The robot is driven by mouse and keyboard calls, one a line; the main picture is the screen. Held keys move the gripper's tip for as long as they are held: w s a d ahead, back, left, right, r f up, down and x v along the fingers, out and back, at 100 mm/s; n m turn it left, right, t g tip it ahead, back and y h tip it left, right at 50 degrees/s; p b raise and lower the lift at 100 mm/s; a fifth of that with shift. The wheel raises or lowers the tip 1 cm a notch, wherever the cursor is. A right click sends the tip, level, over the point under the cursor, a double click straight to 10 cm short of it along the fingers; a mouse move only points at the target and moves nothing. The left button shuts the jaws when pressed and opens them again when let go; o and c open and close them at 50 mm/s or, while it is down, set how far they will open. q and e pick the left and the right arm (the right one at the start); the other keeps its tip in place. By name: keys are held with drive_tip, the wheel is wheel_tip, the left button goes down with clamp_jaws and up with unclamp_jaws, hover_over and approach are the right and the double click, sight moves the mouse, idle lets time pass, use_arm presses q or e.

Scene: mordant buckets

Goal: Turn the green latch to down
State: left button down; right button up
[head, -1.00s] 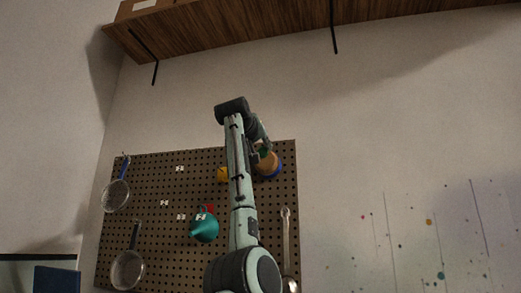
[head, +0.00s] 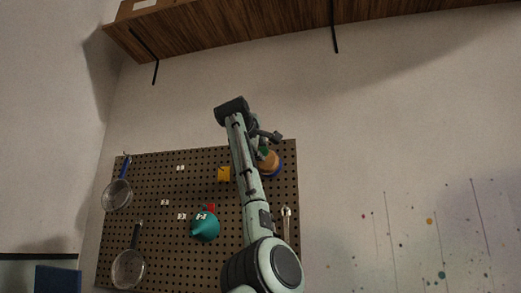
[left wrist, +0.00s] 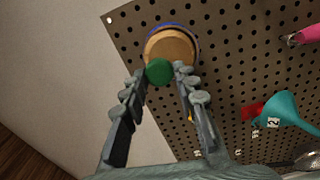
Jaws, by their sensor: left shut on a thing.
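The green latch (left wrist: 159,72) shows as a rounded green end in front of a tan round disc (left wrist: 172,45) with a blue rim on the pegboard. In the head view the green latch (head: 264,152) is small and partly hidden by my arm, beside the tan disc (head: 271,163). My left gripper (left wrist: 159,80) has its fingertips on either side of the green latch and is shut on it. It also shows in the head view (head: 268,139), tilted sideways. Which way the latch points is hard to tell. My right gripper is not in view.
The pegboard (head: 160,230) holds a teal funnel (head: 206,227), a yellow piece (head: 224,174), a red piece (head: 211,207), two strainers at left and a metal tool (head: 286,213) at right. A wooden shelf (head: 240,33) hangs above.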

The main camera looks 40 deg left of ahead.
use_arm(q)
drive_tip(key=n, duration=0.3)
drive_tip(key=shift+n, duration=0.3)
drive_tip(key=shift+f+n, duration=0.15)
drive_tip(key=shift+n, duration=1.75)
drive_tip(key=c, duration=1.2)
unclamp_jaws()
drive_tip(key=v, duration=1.2)
